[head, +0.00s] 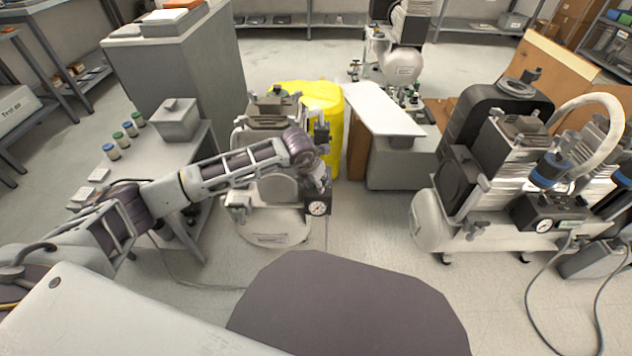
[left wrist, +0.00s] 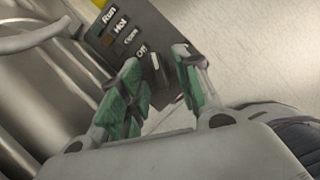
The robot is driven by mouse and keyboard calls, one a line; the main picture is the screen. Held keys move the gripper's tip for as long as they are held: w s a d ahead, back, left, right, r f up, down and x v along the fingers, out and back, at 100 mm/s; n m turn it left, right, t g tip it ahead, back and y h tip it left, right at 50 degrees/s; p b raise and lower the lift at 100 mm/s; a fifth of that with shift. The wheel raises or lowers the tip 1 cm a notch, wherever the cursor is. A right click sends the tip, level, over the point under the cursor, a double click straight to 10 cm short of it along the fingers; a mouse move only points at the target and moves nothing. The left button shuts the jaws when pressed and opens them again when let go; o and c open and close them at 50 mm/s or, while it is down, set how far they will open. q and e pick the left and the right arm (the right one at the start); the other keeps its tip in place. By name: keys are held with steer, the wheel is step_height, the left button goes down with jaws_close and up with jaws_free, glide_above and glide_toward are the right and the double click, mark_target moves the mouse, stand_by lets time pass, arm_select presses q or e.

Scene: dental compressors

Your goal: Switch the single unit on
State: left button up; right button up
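A dark switch lever (left wrist: 158,76) shows beside the Off label. My left gripper (left wrist: 157,58) is open, its green-padded fingers on either side of the lever. Contact cannot be told. My right gripper is not in view.
A larger compressor (head: 440,222) with blue-capped parts stands on the right, its hoses on the floor. A side table (head: 150,163) with small jars is at left. A yellow object (head: 325,100) stands behind the single unit. Floor between the compressors is clear.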

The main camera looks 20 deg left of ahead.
arm_select(q)
steer(key=shift+d+n, duration=0.15)
steer(key=shift+n, duration=0.65)
